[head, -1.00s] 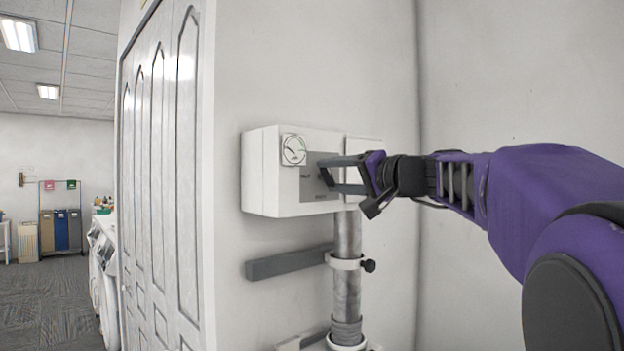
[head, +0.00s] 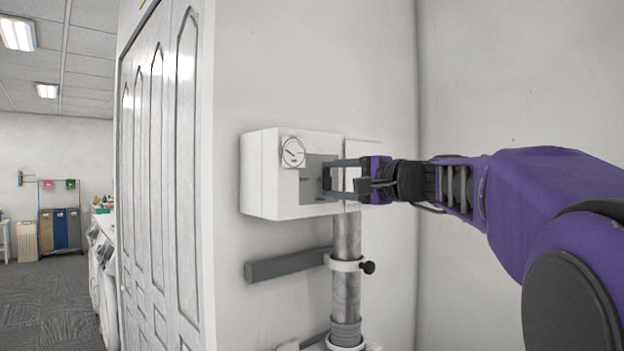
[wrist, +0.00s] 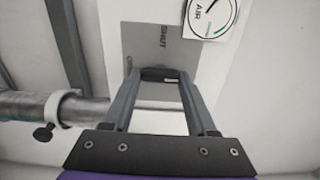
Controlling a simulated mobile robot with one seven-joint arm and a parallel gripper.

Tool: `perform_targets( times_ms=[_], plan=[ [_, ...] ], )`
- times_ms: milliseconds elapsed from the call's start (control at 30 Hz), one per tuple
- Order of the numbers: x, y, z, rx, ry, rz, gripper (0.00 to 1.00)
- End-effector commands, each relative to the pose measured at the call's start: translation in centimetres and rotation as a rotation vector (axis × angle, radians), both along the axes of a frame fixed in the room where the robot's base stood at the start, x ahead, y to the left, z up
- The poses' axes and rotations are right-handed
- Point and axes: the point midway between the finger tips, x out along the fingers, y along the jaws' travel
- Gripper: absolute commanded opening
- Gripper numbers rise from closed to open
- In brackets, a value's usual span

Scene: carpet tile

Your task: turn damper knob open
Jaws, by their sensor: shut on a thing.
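The damper knob is a small dark knob with a pale mark, between my fingertips in the wrist view (wrist: 158,74). It sits on a grey plate (wrist: 150,42) lettered SHUT; the other lettering is partly hidden. The plate is on the front of a white wall box (head: 262,185). My gripper (head: 327,178) reaches in from the right and is shut on the knob, one finger on each side. In the head view the fingers mostly hide the knob. A round AIR gauge (head: 293,152) is above left of the plate; it also shows in the wrist view (wrist: 209,15).
A metal pipe (head: 346,235) with a white collar and black clamp screw (head: 368,267) runs down below the box. A grey bar (head: 287,265) is on the wall. White panelled doors (head: 160,190) stand left.

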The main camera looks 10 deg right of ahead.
Motion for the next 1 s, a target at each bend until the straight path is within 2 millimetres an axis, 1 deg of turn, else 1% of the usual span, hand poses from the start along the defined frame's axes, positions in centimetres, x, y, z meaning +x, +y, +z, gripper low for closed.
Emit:
perform_targets(
  times_ms=[367, 400, 533, 567, 1000],
  plan=[
    [-0.01, 0.02, 0.06, 0.006, 0.002, 0.0, 0.02],
    [-0.01, 0.02, 0.06, 0.006, 0.002, 0.0, 0.63],
    [-0.01, 0.02, 0.04, 0.005, 0.002, 0.0, 0.86],
    [-0.01, 0.02, 0.04, 0.005, 0.002, 0.0, 0.88],
    [-0.03, 0.01, -0.01, 0.004, 0.001, 0.0, 0.88]
  ],
)
